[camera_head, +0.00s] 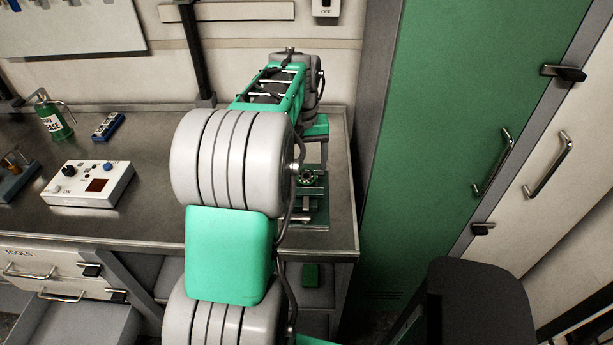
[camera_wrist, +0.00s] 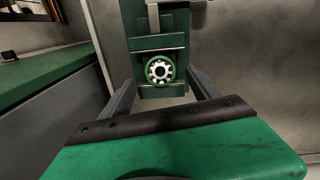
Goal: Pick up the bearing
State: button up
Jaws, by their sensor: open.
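The bearing (camera_wrist: 160,70) is a small round part with a green outer ring and a pale toothed-looking centre. It sits on a green vise-like fixture (camera_wrist: 160,22) in the wrist view. In the head view the bearing (camera_head: 307,177) shows at the right end of the bench, just right of my arm. My gripper (camera_wrist: 162,92) is open and empty. Its two fingers point toward the fixture, one on each side of the bearing in the picture. I cannot tell how far the fingertips are from it. My arm hides part of the fixture in the head view.
The metal bench (camera_head: 120,215) holds a white control box (camera_head: 88,184), a green grease can (camera_head: 54,120) and a blue device (camera_head: 108,126) on the left. A tall green cabinet (camera_head: 460,110) stands close to the right. A dark chair-like shape (camera_head: 478,305) is at lower right.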

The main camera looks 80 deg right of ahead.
aim_at(306, 174)
notch_tip(306, 174, down, 4)
jog(key=shift+r, duration=0.25)
grip_shut()
dwell(0.6)
jog(key=shift+r, duration=0.2)
